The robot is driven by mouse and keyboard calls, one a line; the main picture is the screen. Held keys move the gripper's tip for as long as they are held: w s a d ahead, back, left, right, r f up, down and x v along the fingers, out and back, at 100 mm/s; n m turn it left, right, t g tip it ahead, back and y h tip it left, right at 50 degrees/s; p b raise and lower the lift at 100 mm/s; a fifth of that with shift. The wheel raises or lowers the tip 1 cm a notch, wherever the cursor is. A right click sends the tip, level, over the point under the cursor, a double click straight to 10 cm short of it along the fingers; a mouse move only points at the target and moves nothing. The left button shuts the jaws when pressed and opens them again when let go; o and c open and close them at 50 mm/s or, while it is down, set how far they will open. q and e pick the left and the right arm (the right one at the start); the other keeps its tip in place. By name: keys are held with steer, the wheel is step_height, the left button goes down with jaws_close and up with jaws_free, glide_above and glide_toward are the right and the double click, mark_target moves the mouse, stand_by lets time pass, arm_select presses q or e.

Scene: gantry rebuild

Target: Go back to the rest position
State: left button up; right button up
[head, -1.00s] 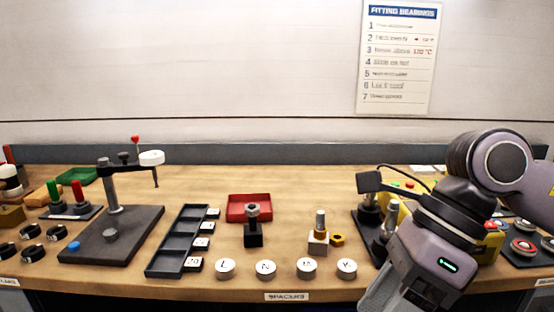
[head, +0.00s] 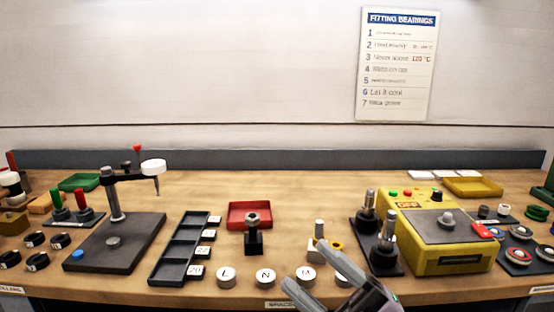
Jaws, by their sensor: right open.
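My right gripper (head: 297,281) reaches in from the bottom edge of the head view, right of centre. Its two fingers are apart, with nothing seen between them. The fingers overlap the row of round white lettered spacers in the picture and partly hide the rightmost one. Whether they touch any spacer I cannot tell. My left gripper is not in view.
The workbench (head: 300,190) holds a dark press stand (head: 112,242), a black slotted tray (head: 178,250), a red tray (head: 250,212), a yellow heater box (head: 445,240) and a black base with two metal posts (head: 378,245). Bare wood lies behind the red tray.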

steer(key=w+d+f+m+t+h, duration=0.1)
steer(key=d+f+m+t+h, duration=0.25)
steer(key=f+m+h, duration=0.4)
steer(key=w+d+f+m+t+h, duration=0.1)
steer(key=d+f+m+t+h, duration=0.2)
steer(key=d+f+m+h, duration=0.35)
steer(key=s+d+f+m+g+h, duration=0.2)
steer(key=s+f+m+g, duration=0.2)
steer(key=s+f, duration=0.3)
steer(key=s+d+f+m+g+h+p, duration=0.1)
steer(key=s+d+f+m+g+h, duration=0.2)
steer(key=s+f, duration=0.4)
step_height(320, 180, down, 8)
steer(key=shift+s+r+m+g+h+p, duration=0.15)
steer(key=shift+m+g+h+p, duration=0.2)
steer(key=shift+m, duration=0.45)
